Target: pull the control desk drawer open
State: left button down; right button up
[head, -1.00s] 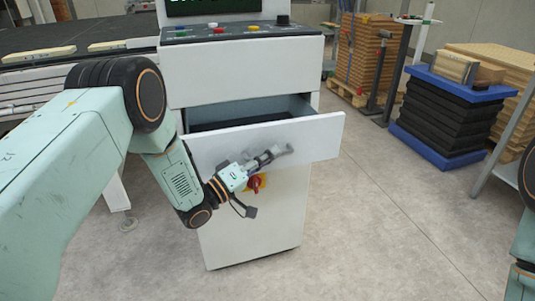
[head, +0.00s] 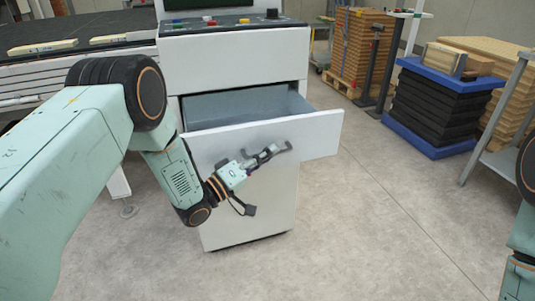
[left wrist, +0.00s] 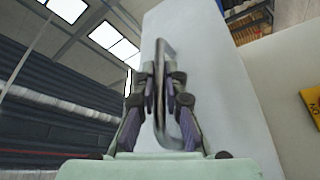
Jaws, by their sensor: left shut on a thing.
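The control desk (head: 235,60) is a white cabinet with a dark button panel on top. Its drawer (head: 320,136) stands open, and the grey inside shows behind the white front. My left gripper (head: 264,157) is at the middle of the drawer front. In the left wrist view its two fingers (left wrist: 162,78) are shut on the grey metal bar handle (left wrist: 161,48), which runs lengthwise between them. Part of the handle is hidden by the fingers. My right arm shows only at the right edge of the head view; its gripper is out of sight.
A conveyor-like machine (head: 50,75) with pale boards stands at the left. At the right are a blue-edged stack (head: 435,108), wooden pallets (head: 361,50) and a grey metal frame (head: 497,120). The concrete floor in front and to the right is clear.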

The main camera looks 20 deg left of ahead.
pick_arm(q)
jog(key=shift+s+d, duration=0.2)
jog(key=shift+s, duration=0.05)
pick_arm(e)
jog(key=shift+s+d, duration=0.3)
jog(key=shift+s, duration=0.15)
pick_arm(q)
jog(key=c, duration=1.7)
grip_release()
pick_arm(e)
jog(key=shift+w+a, duration=0.1)
jog(key=shift+w, duration=0.05)
pick_arm(q)
jog(key=v, duration=1.2)
jog(key=shift+a, duration=0.1)
